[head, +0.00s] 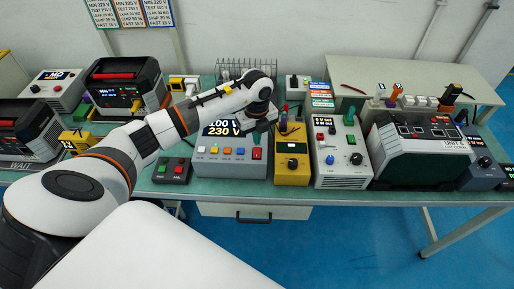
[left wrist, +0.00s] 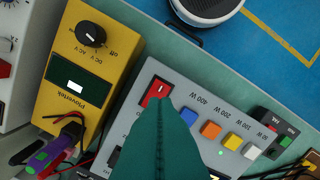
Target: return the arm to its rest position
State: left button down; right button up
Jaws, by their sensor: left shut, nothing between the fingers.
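My left arm reaches in from the left over the bench in the head view. Its left gripper (head: 257,141) is over the right part of the grey power unit (head: 228,168), by the red switch. In the left wrist view the green fingers of the left gripper (left wrist: 161,104) are together with nothing between them. They overlap the red rocker switch (left wrist: 154,91) in the picture; I cannot tell whether they touch it. My right gripper is not in view.
A yellow meter (head: 292,168) and a white tester (head: 342,172) stand right of the power unit. A dark rack unit (head: 421,150) is further right. A small dark button box (head: 172,170) stands left. A wire basket (head: 245,66) is behind. Blue floor (head: 340,245) is clear in front.

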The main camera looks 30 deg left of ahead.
pick_arm(q)
jog(key=shift+r, duration=0.4)
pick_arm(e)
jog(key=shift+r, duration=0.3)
